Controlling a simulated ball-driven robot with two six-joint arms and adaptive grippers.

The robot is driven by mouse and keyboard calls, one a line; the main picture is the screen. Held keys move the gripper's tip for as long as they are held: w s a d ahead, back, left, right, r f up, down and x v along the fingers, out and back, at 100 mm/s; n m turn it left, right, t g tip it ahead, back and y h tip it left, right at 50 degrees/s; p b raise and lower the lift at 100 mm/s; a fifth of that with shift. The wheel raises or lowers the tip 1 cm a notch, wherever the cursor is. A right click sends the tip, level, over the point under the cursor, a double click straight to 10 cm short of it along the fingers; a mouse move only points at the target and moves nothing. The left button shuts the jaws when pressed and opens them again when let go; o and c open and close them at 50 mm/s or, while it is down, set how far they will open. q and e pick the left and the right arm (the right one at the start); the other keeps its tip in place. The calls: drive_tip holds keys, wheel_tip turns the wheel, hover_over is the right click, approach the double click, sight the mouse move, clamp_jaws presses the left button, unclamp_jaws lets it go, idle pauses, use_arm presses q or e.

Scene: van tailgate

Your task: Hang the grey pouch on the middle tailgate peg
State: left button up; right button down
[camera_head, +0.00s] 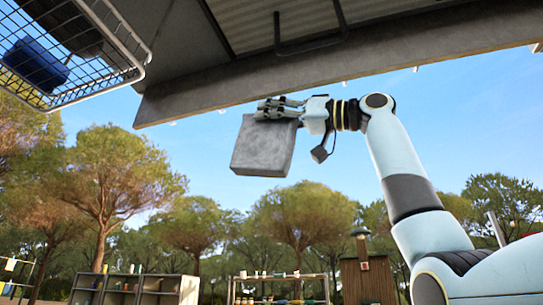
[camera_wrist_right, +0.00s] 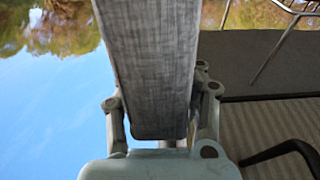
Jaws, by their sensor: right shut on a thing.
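The grey pouch (camera_head: 263,148) is a boxy, flat-sided block hanging tilted below the tailgate (camera_head: 340,82) in the head view. My right gripper (camera_head: 278,107) is shut on its top edge, just under the tailgate's lower edge. In the right wrist view the pouch (camera_wrist_right: 150,60) fills the space between the fingers of my right gripper (camera_wrist_right: 160,108). Small pale tips show along the tailgate's lower edge, one of them at the right (camera_head: 415,69). They may be pegs; I cannot tell which is the middle one. My left gripper is not in view.
A wire basket (camera_head: 98,88) with a blue item (camera_head: 36,64) hangs at the upper left. A dark handle (camera_head: 312,45) is on the tailgate's underside. Open air lies below the pouch. Shelves (camera_head: 135,288), a wooden hut (camera_head: 367,279) and trees stand far behind.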

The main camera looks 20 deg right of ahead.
drive_tip(key=c, duration=0.7)
unclamp_jaws()
drive_tip(key=shift+d, duration=0.15)
